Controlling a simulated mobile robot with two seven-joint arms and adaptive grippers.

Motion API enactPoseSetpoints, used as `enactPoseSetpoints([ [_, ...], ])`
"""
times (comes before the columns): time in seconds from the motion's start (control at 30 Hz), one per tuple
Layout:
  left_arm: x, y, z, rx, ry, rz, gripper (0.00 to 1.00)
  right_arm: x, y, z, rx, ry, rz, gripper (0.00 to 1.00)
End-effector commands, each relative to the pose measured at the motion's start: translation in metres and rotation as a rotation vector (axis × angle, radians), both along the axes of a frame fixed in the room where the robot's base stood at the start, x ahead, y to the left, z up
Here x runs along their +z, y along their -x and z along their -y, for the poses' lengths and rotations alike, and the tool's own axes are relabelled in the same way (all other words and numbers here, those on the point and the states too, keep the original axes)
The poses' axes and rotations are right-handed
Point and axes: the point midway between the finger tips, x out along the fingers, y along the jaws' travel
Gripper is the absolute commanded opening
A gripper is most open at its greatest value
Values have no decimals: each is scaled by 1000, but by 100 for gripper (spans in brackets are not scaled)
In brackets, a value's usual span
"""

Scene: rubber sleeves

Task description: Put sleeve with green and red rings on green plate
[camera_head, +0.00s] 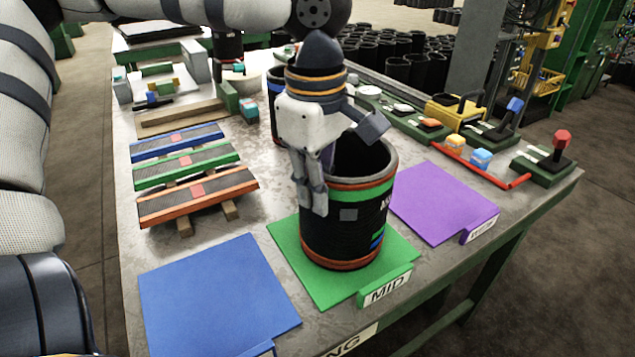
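A black sleeve (340,236) with green and red rings stands upright on the green plate (292,262), which has a "MID" label on its front edge. A green and a red ring run near its top, and a red-orange ring runs around its base. My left gripper (342,160) is at the sleeve's top left. Its grey fingers on the left hang down over the sleeve's outer side, and another finger is splayed to the right above the opening. The gripper looks open. It hides the left part of the rim. My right gripper is not in view.
A blue plate (215,295) lies empty at left and a purple plate (440,203) lies empty at right. Another black sleeve (274,105) stands behind my gripper. Striped ramps (190,165) lie at left, and control boxes (545,168) line the table's right edge.

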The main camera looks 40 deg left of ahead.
Motion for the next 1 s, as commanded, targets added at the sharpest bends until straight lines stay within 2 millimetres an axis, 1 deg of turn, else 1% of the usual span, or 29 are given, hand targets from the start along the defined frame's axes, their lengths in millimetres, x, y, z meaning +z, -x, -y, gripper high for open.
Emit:
enactPoseSetpoints([
  [0.3,0,0,0,0,0,-1,27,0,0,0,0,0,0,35],
  [0.37,3,0,0,1,0,-1,27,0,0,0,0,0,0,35],
  [0.47,20,-1,0,2,-1,4,27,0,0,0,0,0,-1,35],
  [0.7,86,1,0,2,0,4,27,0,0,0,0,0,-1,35],
  [0.8,106,2,0,1,0,1,27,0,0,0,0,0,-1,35],
  [0.9,118,2,0,1,0,0,27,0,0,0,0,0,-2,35],
  [1.0,123,3,0,-1,0,-3,27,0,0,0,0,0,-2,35],
])
